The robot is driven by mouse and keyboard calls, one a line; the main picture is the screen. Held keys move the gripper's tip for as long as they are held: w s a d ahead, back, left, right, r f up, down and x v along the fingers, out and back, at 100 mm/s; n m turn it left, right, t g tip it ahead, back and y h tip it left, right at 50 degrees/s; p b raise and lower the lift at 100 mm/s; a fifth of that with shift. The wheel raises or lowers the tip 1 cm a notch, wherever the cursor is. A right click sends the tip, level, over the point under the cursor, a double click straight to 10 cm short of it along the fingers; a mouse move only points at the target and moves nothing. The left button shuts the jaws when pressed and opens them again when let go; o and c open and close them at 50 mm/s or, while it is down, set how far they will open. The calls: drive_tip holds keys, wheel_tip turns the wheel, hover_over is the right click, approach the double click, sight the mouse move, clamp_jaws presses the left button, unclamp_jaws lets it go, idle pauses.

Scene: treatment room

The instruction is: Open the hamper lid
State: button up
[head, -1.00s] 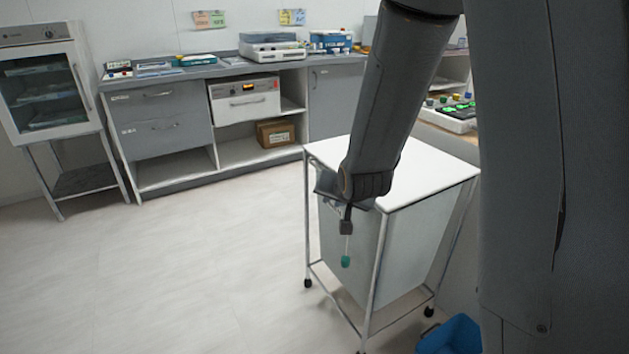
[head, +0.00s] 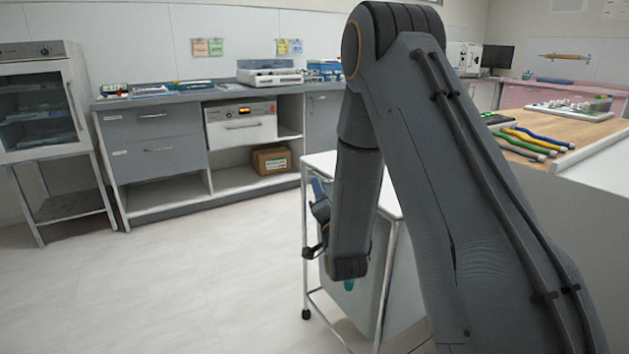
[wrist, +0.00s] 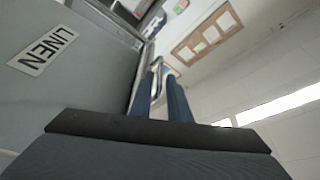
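The hamper is a light grey box (head: 402,285) in a metal frame on castors, partly hidden behind my arm in the head view. Its flat white lid (head: 322,163) lies level on top, looking shut. In the wrist view the hamper's grey side with a LINEN label (wrist: 43,51) fills the left. My gripper (wrist: 160,84) points up along that side, near the top edge, its two blue fingers apart with a gap between them. I cannot tell whether they touch the lid. In the head view my gripper (head: 319,193) is at the lid's left edge, mostly hidden by my forearm.
A counter (head: 165,99) with drawers and shelves runs along the back wall, beside a glass-door cabinet (head: 42,110). A wooden-topped table (head: 580,133) with coloured tubes stands at right. The floor (head: 180,270) left of the hamper is clear.

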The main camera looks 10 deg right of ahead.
drive_tip(key=x, duration=0.6)
drive_tip(key=shift+w+r, duration=0.1)
drive_tip(key=shift+w, duration=0.1)
clamp_jaws()
idle(1.2)
